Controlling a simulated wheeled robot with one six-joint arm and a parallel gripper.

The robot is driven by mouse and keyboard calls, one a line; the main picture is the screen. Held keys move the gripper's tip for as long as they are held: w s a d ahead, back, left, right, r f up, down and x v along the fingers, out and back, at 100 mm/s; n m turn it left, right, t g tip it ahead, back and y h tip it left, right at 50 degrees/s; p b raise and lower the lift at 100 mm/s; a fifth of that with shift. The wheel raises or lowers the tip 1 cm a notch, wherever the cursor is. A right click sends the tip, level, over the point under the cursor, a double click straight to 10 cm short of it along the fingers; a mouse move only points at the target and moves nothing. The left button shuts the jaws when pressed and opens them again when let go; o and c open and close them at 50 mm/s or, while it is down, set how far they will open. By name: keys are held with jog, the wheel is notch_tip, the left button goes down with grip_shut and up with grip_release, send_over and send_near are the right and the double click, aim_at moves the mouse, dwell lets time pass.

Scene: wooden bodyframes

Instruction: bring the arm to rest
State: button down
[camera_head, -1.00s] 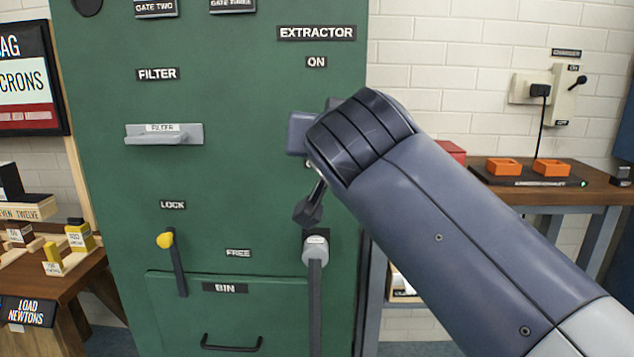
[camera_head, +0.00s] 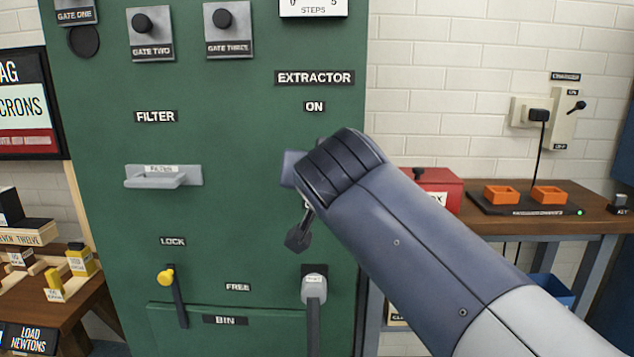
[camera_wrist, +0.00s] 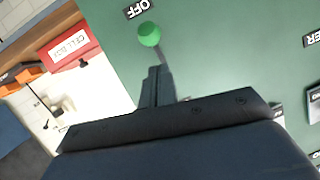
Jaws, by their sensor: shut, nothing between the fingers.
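My arm (camera_head: 400,230) reaches from the lower right across the front of the green extractor cabinet (camera_head: 225,130). In the head view its end covers part of the panel below the ON label, and the fingers cannot be made out clearly. In the wrist view my gripper (camera_wrist: 155,70) is shut and empty. Its tips appear just below a green ball knob (camera_wrist: 148,34) by the OFF label (camera_wrist: 137,9). I cannot tell whether they touch the knob.
The cabinet has a filter handle (camera_head: 163,177), a yellow-knobbed lock lever (camera_head: 173,295) and a grey-topped lever (camera_head: 314,290). On the right are a red box (camera_head: 440,188) and a charger with orange holders (camera_head: 502,194). A wooden bench (camera_head: 60,305) with blocks stands left.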

notch_tip(320, 180, up, 6)
jog(key=w+g+p, duration=0.2)
jog(key=g+p, duration=0.4)
jog(key=p, duration=1.8)
jog(key=shift+w+r+m+g, duration=0.15)
jog(key=shift+w+m+g, duration=0.15)
jog(key=shift+w+g, duration=0.1)
jog(key=shift+p, duration=0.4)
